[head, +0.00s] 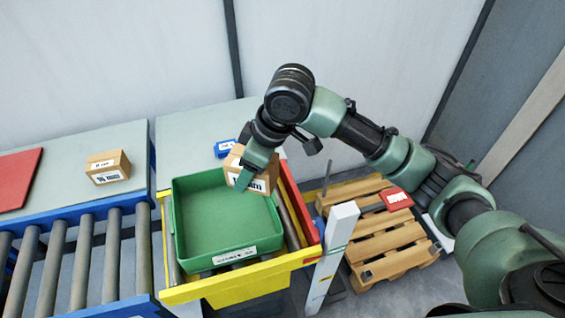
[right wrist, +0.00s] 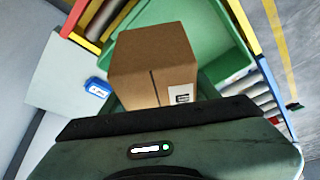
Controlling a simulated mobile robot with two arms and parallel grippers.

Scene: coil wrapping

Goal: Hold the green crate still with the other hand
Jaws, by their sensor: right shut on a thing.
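The green crate (head: 215,222) sits upright on the yellow-framed roller section, open at the top, with a white label on its front wall. Its inside floor looks empty. My right gripper (head: 246,178) is shut on a brown cardboard box (head: 268,186) with a white label, at the crate's back right corner. The box overlaps the crate's rim in the head view; I cannot tell whether they touch. The right wrist view shows the held box (right wrist: 145,60) in front of the green crate (right wrist: 228,58). My left gripper is not in view; no hand visibly holds the crate.
Another cardboard box (head: 108,167) stands on the grey table at left, beside a red panel (head: 18,178). Rollers (head: 80,262) run along the left. A wooden pallet (head: 385,240) and a white post (head: 331,258) are at right.

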